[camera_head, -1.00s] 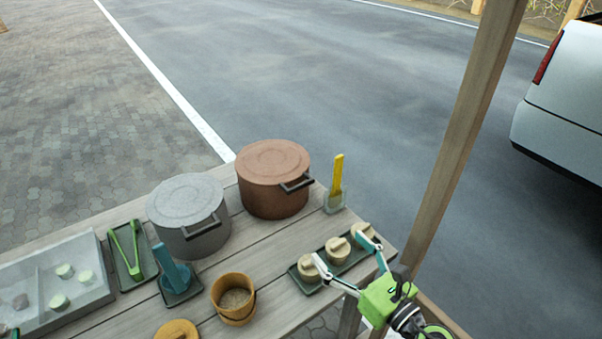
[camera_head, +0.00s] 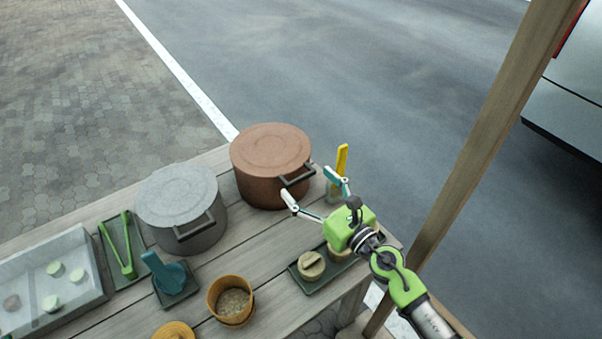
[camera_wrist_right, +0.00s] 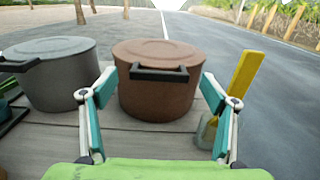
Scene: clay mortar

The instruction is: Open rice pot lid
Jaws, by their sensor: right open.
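Two lidded pots stand upright at the back of the wooden table, both with lids on: a brown pot (camera_head: 268,186) and a grey pot (camera_head: 190,235). I cannot tell which is the rice pot. My right gripper (camera_head: 315,190) is open and empty, just in front and to the right of the brown pot. In the right wrist view the brown pot (camera_wrist_right: 155,100) and its dark handle (camera_wrist_right: 159,73) show between the spread fingers, apart from them. The grey pot (camera_wrist_right: 58,85) is at the left there. My left gripper is not in view.
A holder with a yellow paddle (camera_head: 342,160) stands right of the brown pot, close to my right finger. A tray (camera_head: 312,285) with round wooden-topped pieces lies below my right arm. A wooden post (camera_head: 475,140) rises at the right.

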